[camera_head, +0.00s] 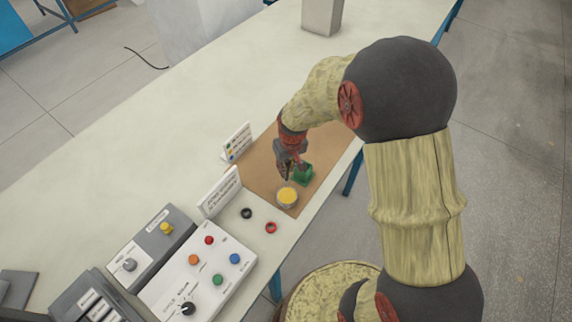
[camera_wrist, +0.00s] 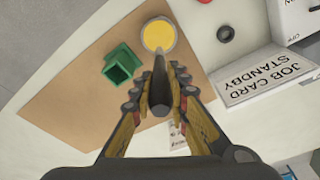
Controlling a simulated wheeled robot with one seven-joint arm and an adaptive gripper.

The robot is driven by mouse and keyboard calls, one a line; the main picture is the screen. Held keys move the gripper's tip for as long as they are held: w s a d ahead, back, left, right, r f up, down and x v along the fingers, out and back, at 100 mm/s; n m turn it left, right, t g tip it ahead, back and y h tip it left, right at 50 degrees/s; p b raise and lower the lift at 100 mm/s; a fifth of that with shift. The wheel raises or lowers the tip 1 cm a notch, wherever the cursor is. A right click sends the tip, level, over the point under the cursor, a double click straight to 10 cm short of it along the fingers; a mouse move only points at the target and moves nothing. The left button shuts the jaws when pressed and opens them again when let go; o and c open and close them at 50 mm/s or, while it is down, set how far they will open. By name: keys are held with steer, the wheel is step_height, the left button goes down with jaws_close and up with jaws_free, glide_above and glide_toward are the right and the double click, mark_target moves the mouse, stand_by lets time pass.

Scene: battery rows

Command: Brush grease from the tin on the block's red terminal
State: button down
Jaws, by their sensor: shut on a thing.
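My gripper (camera_head: 288,162) is shut on a dark brush, which shows between the fingers (camera_wrist: 159,90) in the wrist view as a tapered brush shape (camera_wrist: 160,70). The brush's far end overlaps the near rim of the tin in that view; I cannot tell whether it touches. The round tin (camera_head: 287,196) holds yellow grease and also shows in the wrist view (camera_wrist: 158,36). A white panel, which may be the block, carries a red knob (camera_head: 209,240), likely the red terminal, with orange, blue and green ones beside it.
An open green holder (camera_head: 303,176) stands beside the tin on a brown mat (camera_head: 257,170). A black ring (camera_head: 246,213) and a red ring (camera_head: 271,227) lie between mat and panel. Two upright cards, one a job card (camera_head: 219,192), stand nearby.

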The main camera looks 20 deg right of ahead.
mark_target(287, 179)
steer(key=shift+s+f, duration=0.2)
steer(key=shift+s, duration=0.05)
steer(key=shift+w+f+b, duration=0.1)
steer(key=shift+f+b, duration=1.85)
steer(key=shift+f, duration=0.8)
steer(key=shift+f+b, duration=0.35)
steer(key=shift+f, duration=0.2)
steer(key=shift+r+p, duration=2.4)
steer(key=shift+r, duration=1.15)
